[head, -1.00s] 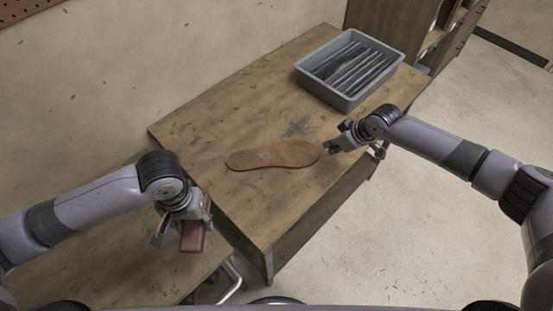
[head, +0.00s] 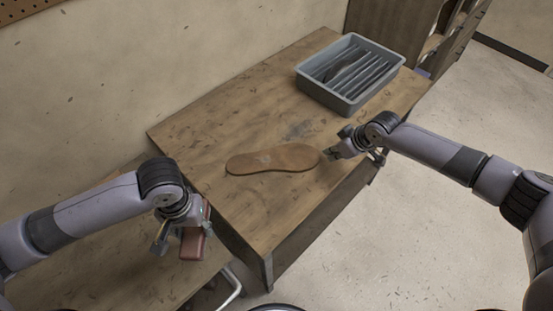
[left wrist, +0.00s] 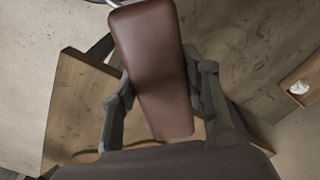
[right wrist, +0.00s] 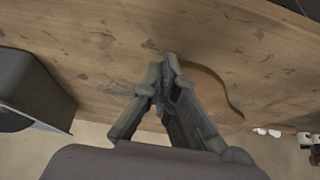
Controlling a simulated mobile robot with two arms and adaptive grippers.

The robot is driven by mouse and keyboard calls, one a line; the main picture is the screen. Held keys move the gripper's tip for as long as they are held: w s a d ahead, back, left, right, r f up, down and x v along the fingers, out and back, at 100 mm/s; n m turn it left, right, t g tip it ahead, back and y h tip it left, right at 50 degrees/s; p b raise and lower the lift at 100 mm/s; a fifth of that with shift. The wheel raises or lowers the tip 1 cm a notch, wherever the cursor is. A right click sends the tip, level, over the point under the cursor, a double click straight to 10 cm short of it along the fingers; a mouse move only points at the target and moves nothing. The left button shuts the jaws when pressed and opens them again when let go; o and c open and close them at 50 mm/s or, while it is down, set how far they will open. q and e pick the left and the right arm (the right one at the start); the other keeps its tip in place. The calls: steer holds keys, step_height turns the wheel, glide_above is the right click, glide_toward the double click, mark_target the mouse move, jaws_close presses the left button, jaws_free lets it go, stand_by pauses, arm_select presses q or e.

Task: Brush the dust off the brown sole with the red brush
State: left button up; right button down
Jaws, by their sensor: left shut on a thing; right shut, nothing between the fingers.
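The brown sole (head: 290,158) lies flat on the wooden table, with a pale patch of dust (head: 263,159) on its left half. Part of its edge also shows in the right wrist view (right wrist: 218,85). My left gripper (head: 186,228) is shut on the red brush (head: 195,244), off the table's near left corner. The brush fills the middle of the left wrist view (left wrist: 155,70); its bristles are not clear. My right gripper (head: 330,154) is shut and empty at the sole's right end. I cannot tell whether it touches the sole.
A grey bin (head: 325,92) with several dark upright slats stands at the table's back right. The table (head: 215,140) is bare around the sole. A lower wooden surface (head: 110,262) lies under my left arm. A shelf cabinet (head: 395,25) stands behind.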

arm_select(q)
steer(key=shift+f+b, duration=0.55)
steer(key=shift+b, duration=0.05)
arm_select(e)
steer(key=shift+f, duration=0.95)
steer(key=shift+r, duration=0.1)
